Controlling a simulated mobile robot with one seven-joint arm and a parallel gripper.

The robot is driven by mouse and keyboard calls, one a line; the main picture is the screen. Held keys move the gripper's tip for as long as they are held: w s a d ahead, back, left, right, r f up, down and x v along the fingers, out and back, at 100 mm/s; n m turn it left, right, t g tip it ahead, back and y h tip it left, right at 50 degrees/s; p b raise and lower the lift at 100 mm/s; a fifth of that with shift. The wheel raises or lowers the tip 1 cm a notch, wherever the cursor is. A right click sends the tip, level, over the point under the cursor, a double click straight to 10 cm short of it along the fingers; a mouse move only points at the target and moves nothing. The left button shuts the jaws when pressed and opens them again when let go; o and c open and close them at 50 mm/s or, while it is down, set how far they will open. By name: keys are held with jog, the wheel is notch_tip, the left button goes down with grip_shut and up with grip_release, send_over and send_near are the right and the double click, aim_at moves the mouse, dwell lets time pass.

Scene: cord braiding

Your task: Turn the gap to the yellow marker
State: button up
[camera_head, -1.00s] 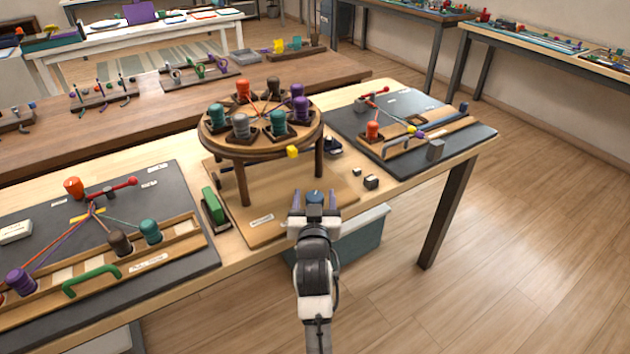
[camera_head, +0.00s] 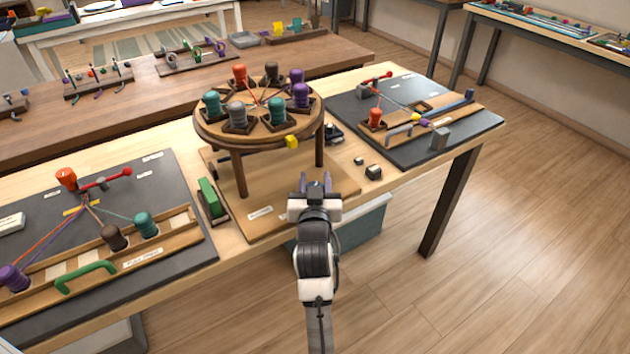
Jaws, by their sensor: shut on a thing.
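The round wooden turntable (camera_head: 205,128) stands on legs above the bench, ringed with orange, brown, purple, teal and grey bobbins. The yellow marker (camera_head: 292,141) sits at its front right rim. The teal bobbin (camera_head: 277,112) is closest to the marker, and the grey bobbin (camera_head: 237,115) is left of it. The gap seems to be at the left rear, between the left teal bobbin (camera_head: 214,104) and the orange bobbin (camera_head: 239,75); it is partly hidden.
A dark board (camera_head: 175,175) with bobbins and a green handle (camera_head: 86,277) lies at left. Another dark board (camera_head: 345,112) lies at right. A green block (camera_head: 209,197) stands left of the turntable's base (camera_head: 275,225). Open floor lies at right.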

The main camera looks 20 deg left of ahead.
jog(key=shift+c, duration=0.8)
